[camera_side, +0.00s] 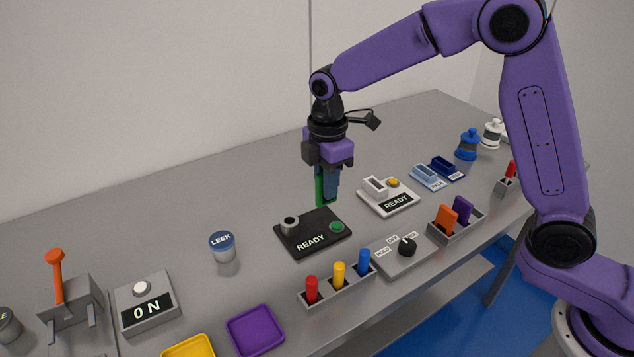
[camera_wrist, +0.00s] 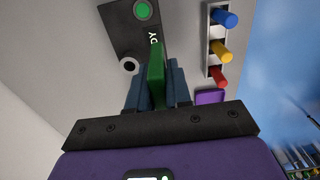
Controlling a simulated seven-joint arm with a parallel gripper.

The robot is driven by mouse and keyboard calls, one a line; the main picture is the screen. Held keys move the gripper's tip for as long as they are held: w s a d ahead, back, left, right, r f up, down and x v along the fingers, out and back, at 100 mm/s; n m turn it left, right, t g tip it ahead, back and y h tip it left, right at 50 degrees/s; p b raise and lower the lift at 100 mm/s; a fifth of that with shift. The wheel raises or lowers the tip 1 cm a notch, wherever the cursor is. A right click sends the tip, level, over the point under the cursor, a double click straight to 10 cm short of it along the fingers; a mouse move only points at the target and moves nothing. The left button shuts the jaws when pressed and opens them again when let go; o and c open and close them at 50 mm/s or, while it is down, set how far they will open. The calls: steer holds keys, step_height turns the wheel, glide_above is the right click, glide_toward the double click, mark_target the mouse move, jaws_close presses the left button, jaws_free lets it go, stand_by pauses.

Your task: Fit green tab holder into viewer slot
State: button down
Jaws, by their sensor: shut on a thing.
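My gripper (camera_side: 329,186) is shut on the green tab holder (camera_side: 320,190), a flat upright piece between the blue-grey fingers. In the wrist view the green tab holder (camera_wrist: 156,72) sticks out past the fingertips. It hangs above the table, just behind the black READY box, apart from it. A white box marked READY (camera_side: 389,196), probably the viewer, stands to the right of my gripper. It has a raised rectangular slot (camera_side: 376,186) and a yellow button. The inside of the slot is too small to make out.
The black READY box (camera_side: 313,232) has a round socket and green button. A rack (camera_side: 337,291) holds red, yellow and blue pegs. A rack (camera_side: 456,229) holds orange and purple tabs. A dial box (camera_side: 402,254) and blue holders (camera_side: 428,178) stand nearby. A LEEK tub (camera_side: 222,246) stands left.

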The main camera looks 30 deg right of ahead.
steer(key=shift+s+d+r, duration=0.1)
steer(key=shift+s+d, duration=0.05)
steer(key=shift+s, duration=0.15)
steer(key=s+d+f+m, duration=0.1)
steer(key=s+d+m, duration=0.2)
steer(key=d+m, duration=0.65)
steer(key=s+d+f+m, duration=0.2)
steer(key=d+m, duration=0.6)
steer(key=d, duration=0.3)
steer(key=s+f, duration=0.4)
steer(key=w+r, duration=0.2)
steer(key=w, duration=0.6)
steer(key=w+r, duration=0.3)
steer(key=w, duration=0.6)
steer(key=shift+a+r, duration=0.25)
steer(key=shift+a, duration=0.05)
steer(key=shift+m, duration=0.25)
steer(key=shift+f, duration=2.9)
steer(key=shift+f, duration=1.8)
